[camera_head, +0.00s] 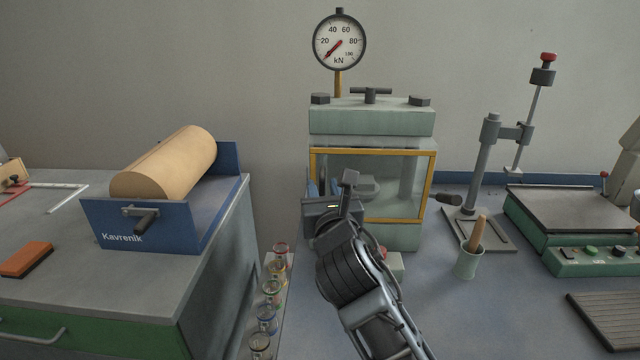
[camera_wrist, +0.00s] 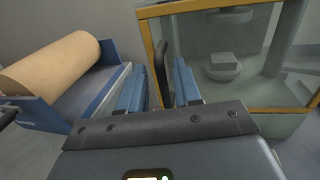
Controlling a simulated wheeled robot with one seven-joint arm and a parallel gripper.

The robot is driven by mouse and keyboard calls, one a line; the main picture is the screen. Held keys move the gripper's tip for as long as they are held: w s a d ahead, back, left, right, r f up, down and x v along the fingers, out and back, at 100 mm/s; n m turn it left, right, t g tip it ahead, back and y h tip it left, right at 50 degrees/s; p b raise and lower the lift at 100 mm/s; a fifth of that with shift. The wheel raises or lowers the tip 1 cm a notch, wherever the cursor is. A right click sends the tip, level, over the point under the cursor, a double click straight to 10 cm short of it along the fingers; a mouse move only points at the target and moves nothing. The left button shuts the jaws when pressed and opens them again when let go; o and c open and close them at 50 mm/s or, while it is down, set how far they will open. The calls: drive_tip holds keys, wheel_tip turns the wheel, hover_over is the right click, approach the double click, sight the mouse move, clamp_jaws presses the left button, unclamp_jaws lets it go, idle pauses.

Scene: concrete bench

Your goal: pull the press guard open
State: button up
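The press (camera_head: 372,118) is a pale green machine with a dial gauge on top. Its guard (camera_head: 424,188) is a clear panel in a yellow frame, standing shut across the front of the press. A dark upright handle (camera_wrist: 162,72) shows at the guard's left edge in the wrist view. My gripper (camera_head: 322,188) is at the left side of the guard, its two blue fingers apart on either side of the handle. The handle looks nearer the right finger; I cannot tell whether they touch.
A blue roller stand (camera_head: 150,222) with a tan roll stands on the left cabinet. Several small jars (camera_head: 272,292) line the bench's left edge. A pestle in a cup (camera_head: 468,264) and a lever stand (camera_head: 487,180) are at right. The bench front between is fairly clear.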

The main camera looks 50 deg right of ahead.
drive_tip(key=shift+x, duration=1.2)
clamp_jaws()
